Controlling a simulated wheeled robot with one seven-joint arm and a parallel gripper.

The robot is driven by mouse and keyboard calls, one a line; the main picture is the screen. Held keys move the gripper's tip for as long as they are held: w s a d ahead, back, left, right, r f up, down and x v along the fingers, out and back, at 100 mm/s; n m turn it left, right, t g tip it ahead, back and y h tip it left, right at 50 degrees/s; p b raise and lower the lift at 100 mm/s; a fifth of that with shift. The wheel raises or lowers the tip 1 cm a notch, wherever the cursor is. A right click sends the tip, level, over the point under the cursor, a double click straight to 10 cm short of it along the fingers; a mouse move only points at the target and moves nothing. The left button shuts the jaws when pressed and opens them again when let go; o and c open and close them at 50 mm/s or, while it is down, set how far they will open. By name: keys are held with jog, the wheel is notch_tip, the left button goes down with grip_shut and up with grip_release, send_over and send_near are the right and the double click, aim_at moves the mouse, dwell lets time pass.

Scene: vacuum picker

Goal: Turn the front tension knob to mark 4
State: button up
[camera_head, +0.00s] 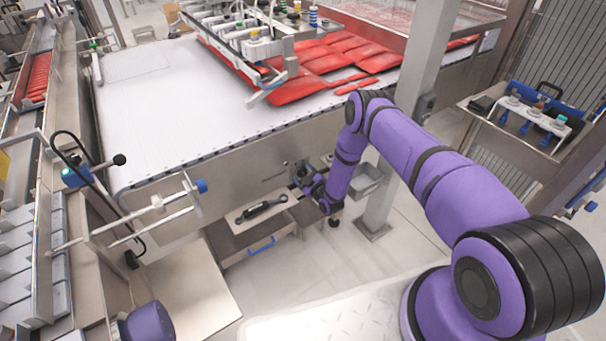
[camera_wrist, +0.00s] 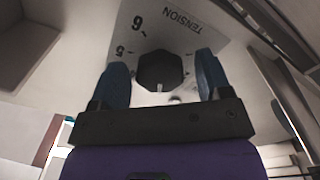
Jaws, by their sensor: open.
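The tension knob (camera_wrist: 160,71) is a black, many-sided knob on a pale dial plate (camera_wrist: 182,35) in the wrist view. The plate reads "TENSION", with 6 and 5 on the upper left; I cannot make out a 4. A small pale mark shows at the knob's lower edge. My gripper (camera_wrist: 161,62) is open, with one blue finger on each side of the knob and a visible gap on both sides. In the head view my gripper (camera_head: 304,176) is at the conveyor's front side panel, where the knob cannot be made out.
A dark tool (camera_head: 262,208) lies on a low shelf below the panel. The white conveyor belt (camera_head: 165,100) carries red packs (camera_head: 345,58) at the back. A steel post (camera_head: 400,130) stands close to my arm. A frame with a blue-ended rod (camera_head: 201,186) juts out at the left.

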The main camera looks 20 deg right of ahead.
jog(key=shift+w+a, duration=0.1)
jog(key=shift+w, duration=0.15)
jog(key=c, duration=0.9)
jog(key=m, duration=0.4)
jog(key=shift+m, duration=0.3)
jog(key=m, duration=0.5)
dwell(0.3)
